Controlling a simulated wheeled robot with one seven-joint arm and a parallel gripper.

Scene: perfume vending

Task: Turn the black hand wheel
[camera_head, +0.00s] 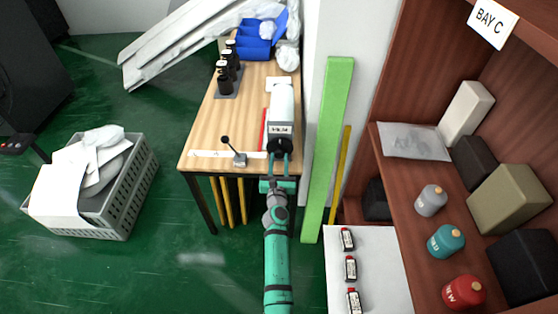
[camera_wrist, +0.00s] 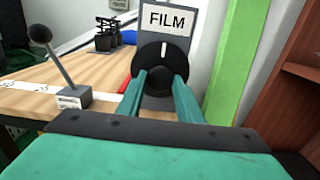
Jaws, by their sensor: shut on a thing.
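The black hand wheel (camera_wrist: 162,53) is a round disc with a white mark near its middle, which stands about upright in the wrist view. It sits on the front of the grey machine labelled FILM (camera_wrist: 193,20), below the label. In the head view the wheel (camera_head: 280,144) is at the near end of the table. My green gripper (camera_wrist: 160,80) has one finger on each side of the wheel's lower part and is shut on it. In the head view my gripper (camera_head: 280,160) reaches the wheel from the front. The fingers hide part of the wheel's lower rim.
A lever with a black knob (camera_head: 226,141) stands left of the wheel on the wooden table (camera_head: 205,140). A green panel (camera_head: 328,150) and a brown shelf (camera_head: 400,190) stand to the right. Dark bottles (camera_head: 224,80) and blue bins (camera_head: 253,47) are farther back.

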